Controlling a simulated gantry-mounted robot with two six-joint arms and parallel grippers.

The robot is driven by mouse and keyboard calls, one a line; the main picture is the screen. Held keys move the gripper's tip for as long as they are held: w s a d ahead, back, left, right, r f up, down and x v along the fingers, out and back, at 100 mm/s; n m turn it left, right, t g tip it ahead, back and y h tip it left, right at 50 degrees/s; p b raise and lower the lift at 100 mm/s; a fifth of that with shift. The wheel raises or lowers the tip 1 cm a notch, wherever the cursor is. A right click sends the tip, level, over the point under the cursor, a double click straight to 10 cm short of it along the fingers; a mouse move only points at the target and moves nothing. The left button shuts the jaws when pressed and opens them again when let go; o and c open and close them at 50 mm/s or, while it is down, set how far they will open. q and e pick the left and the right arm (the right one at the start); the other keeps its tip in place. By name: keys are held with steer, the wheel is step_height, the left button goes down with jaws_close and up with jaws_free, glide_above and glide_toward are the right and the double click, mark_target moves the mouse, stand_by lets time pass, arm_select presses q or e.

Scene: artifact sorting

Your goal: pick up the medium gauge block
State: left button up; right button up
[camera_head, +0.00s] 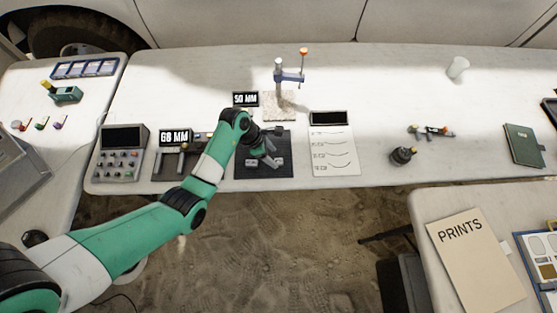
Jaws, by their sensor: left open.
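A dark mat (243,173) lies near the front edge of the long white table. Small grey blocks, which look like gauge blocks (251,162), sit on it. I cannot tell their sizes apart well enough to name the medium one. My left gripper (270,158) reaches over the mat from the left, open, with its fingers pointing down close to the blocks at the mat's middle and right. It partly hides them, and I cannot tell whether it touches one. My right gripper is not in view.
Behind the mat stand a gauge on a stone base (280,106) and a "50 MM" display (245,99). A "68 MM" display (173,137) and a button console (122,152) are left. A paper sheet (334,155) lies right, then a dark round object (402,156).

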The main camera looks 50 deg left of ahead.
mark_target(278, 161)
arm_select(q)
steer(key=b+x, duration=0.1)
steer(key=x, duration=0.3)
steer(key=shift+b, duration=0.35)
steer(key=shift+r, duration=0.1)
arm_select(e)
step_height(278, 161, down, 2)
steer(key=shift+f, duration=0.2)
arm_select(q)
jaws_close()
